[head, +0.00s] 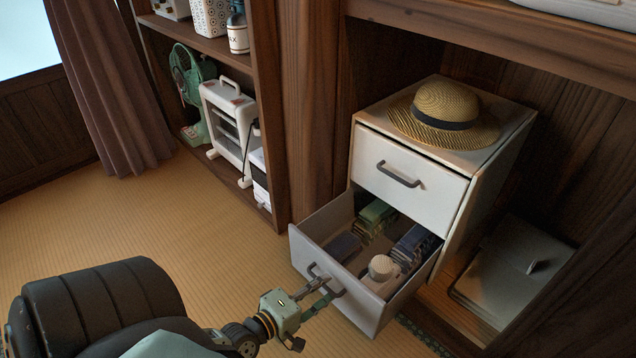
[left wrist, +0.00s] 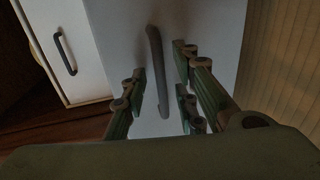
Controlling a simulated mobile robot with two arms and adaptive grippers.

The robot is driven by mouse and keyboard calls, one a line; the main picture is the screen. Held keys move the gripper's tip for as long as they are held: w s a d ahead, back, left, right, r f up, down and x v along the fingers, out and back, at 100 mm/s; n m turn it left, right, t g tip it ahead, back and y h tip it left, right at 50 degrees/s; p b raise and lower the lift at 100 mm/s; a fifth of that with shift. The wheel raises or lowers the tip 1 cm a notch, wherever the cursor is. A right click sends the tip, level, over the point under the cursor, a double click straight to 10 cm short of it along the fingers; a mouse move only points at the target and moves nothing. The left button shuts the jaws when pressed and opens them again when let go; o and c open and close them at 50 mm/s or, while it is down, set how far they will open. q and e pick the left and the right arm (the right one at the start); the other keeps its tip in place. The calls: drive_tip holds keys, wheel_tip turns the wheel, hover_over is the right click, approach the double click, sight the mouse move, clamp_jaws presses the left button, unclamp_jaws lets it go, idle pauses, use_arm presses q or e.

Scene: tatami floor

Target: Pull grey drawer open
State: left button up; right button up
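The grey drawer (head: 362,309) is the lower drawer of a small cabinet (head: 492,172), and it stands pulled well out in the head view. Folded cloths (head: 374,220) and a pale rounded item (head: 381,268) lie inside it. Its curved grey handle (head: 326,281) is on the front, and the handle (left wrist: 158,80) also shows in the left wrist view. My left gripper (head: 322,292) is at this handle. In the left wrist view its fingers (left wrist: 160,88) stand apart on both sides of the handle, with visible gaps. My right gripper is in neither view.
The upper drawer (head: 408,182) is closed, and a straw hat (head: 445,108) rests on the cabinet top. A wooden shelf with a heater (head: 228,118) and a green fan (head: 191,82) stands to the left. Tatami floor (head: 150,225) is clear before it. A pale box (head: 512,268) lies at right.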

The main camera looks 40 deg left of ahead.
use_arm(q)
drive_tip(key=v, duration=1.2)
drive_tip(key=shift+a, duration=0.1)
